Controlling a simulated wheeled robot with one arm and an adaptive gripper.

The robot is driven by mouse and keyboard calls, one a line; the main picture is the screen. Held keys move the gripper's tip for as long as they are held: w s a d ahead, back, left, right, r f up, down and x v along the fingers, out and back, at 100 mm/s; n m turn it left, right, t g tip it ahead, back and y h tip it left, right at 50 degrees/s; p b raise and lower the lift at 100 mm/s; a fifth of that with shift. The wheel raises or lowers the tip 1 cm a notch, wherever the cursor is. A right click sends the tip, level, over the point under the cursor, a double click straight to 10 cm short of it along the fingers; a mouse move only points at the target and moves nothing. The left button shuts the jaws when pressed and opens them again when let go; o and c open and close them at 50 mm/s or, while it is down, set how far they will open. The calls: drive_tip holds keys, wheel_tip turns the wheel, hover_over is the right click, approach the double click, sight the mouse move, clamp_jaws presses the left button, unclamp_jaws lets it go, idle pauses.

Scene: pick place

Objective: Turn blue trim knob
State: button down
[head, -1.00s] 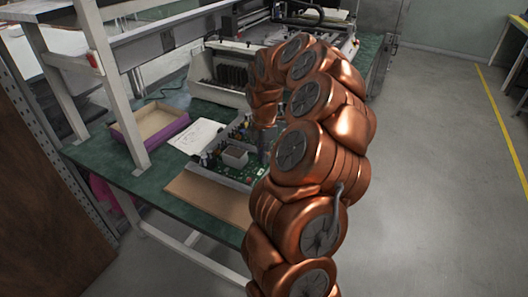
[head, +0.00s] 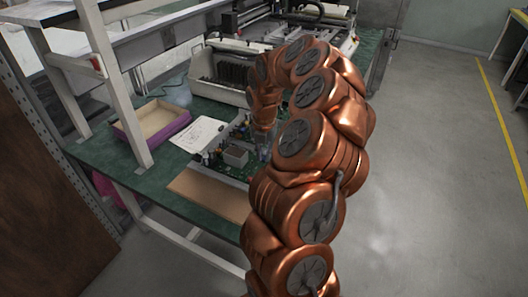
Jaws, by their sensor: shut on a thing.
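A green circuit board (head: 229,166) with many small parts and a grey block lies on the green workbench. My copper-coloured arm reaches over the bench from the right and bends down to the board. My gripper (head: 264,152) is small and dark at the board's right side, partly hidden by my own arm. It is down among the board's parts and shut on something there. The blue trim knob cannot be made out; the gripper and arm cover that spot.
A brown flat panel (head: 209,195) lies at the bench's front edge. A paper sheet (head: 199,133) and a purple-sided tray (head: 153,124) lie left of the board. A white machine (head: 221,75) stands behind. A white post (head: 112,85) rises at left. The right floor is clear.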

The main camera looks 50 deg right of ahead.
sight(264, 157)
drive_tip(key=shift+n, duration=0.3)
drive_tip(key=c, duration=1.1)
unclamp_jaws()
drive_tip(key=shift+c, duration=0.2)
wheel_tip(264, 157, up, 12)
